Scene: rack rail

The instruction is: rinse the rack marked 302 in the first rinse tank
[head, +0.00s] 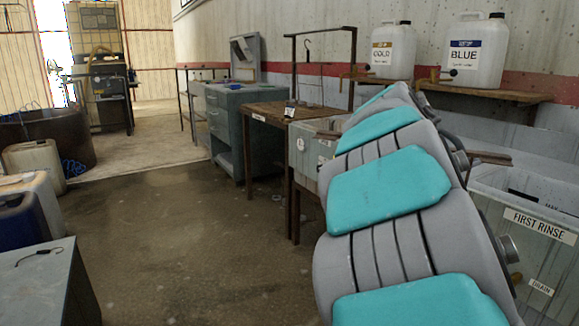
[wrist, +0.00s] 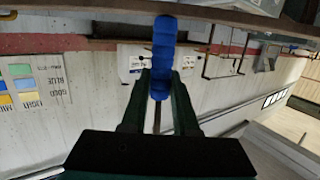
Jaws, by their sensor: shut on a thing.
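The first rinse tank (head: 545,250) stands at the right edge of the head view, a grey tank with a "FIRST RINSE" label and a lower "DRAIN" label. My own arm hides its left part. In the wrist view, my gripper (wrist: 160,82) is shut on a blue ridged grip (wrist: 164,38), with a thin rod visible between the fingers. No number shows on it, so I cannot tell whether it belongs to rack 302. My gripper is not visible in the head view.
Jugs labelled gold (head: 391,52) and blue (head: 474,58) stand on wall shelves. Beyond my arm are another grey tank (head: 305,160), a wooden table (head: 270,112) and a grey cabinet (head: 228,115). A grey box (head: 45,280) stands front left. The middle floor is clear.

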